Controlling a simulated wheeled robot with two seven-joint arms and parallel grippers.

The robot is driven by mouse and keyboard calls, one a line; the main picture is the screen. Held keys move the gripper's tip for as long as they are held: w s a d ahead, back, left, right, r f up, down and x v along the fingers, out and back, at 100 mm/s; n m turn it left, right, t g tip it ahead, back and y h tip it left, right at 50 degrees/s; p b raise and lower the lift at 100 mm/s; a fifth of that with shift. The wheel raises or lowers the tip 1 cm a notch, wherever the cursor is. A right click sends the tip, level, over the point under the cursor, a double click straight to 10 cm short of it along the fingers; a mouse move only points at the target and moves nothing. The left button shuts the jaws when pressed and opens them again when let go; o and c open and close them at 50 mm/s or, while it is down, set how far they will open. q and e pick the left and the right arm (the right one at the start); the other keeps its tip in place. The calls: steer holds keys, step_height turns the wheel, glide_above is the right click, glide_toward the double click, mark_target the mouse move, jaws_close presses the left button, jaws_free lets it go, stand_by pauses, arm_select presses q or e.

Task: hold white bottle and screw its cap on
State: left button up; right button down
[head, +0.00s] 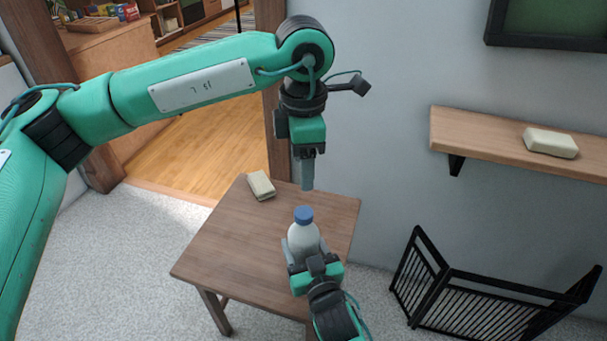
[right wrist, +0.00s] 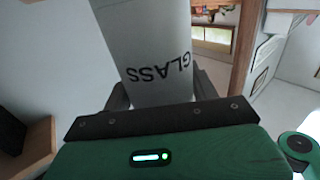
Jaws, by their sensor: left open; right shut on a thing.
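The white bottle (head: 302,242) stands upright on or just above the wooden table, with a blue cap (head: 303,215) on top of its neck. Whether the cap is tight cannot be told. My right gripper (head: 303,254) is shut on the bottle's body from the near side. In the right wrist view the bottle (right wrist: 148,45) shows the word GLASS between the fingers. My left gripper (head: 307,185) points straight down above the cap, with a small gap between its fingertips and the cap. It is open and empty, seen edge-on.
The wooden table (head: 225,255) is mostly bare. A pale block (head: 261,185) lies at its back edge. A wall shelf (head: 480,138) with another pale block (head: 550,142) is at the right, above a black folding gate (head: 480,300).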

steer(key=shift+c, duration=1.6)
jaws_free()
steer(key=shift+s, duration=0.1)
steer(key=p+v, duration=0.2)
steer(key=v, duration=1.1)
steer(key=shift+s+d, duration=0.2)
steer(key=shift+s, duration=0.05)
